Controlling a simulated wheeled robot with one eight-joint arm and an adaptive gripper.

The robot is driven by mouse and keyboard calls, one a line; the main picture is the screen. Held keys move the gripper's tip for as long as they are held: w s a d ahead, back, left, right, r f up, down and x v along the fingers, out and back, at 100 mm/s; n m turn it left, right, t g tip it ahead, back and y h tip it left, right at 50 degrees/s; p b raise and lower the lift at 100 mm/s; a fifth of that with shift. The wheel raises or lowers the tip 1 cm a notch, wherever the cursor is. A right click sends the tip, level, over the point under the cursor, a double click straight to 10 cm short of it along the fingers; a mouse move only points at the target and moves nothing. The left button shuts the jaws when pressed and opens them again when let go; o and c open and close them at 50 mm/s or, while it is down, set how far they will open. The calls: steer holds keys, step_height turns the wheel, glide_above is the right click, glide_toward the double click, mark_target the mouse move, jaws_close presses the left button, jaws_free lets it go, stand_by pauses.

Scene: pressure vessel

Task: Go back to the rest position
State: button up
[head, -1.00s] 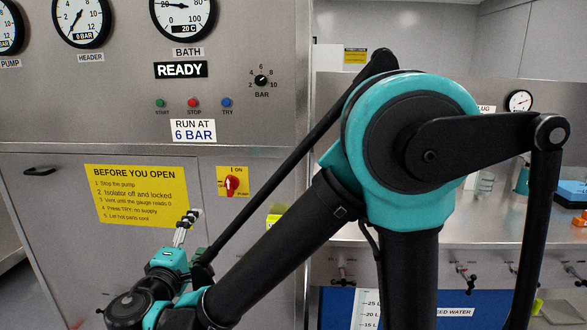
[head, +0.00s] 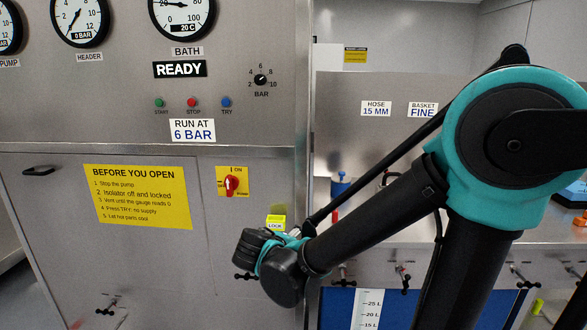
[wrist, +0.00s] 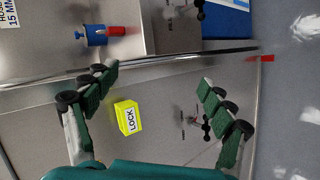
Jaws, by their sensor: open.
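My gripper (wrist: 157,80) is open in the wrist view, with its two green-padded fingers spread wide and nothing between the tips. In the head view my arm reaches down to the panel's right edge, and the fingers are hidden behind my wrist. The yellow LOCK box (head: 276,221) stands just above my wrist in the head view. In the wrist view the LOCK box (wrist: 127,118) shows between the fingers, beyond them and apart from them.
The steel panel (head: 60,245) carries a red isolator knob (head: 231,184) and a yellow notice (head: 137,197). A bench (head: 400,232) with valve handles below its edge lies to the right. A blue object (head: 341,184) and a red one stand on it. Floor shows at the wrist view's right.

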steer(key=s+d+f+m+g+y, duration=0.2)
steer(key=s+d+f+m, duration=0.3)
steer(key=d, duration=0.4)
steer(key=s+d+f+m+g+y, duration=0.3)
steer(key=s+d+f+m, duration=0.3)
steer(key=d, duration=0.2)
steer(key=shift+d+f+g, duration=0.3)
steer(key=shift+d, duration=0.05)
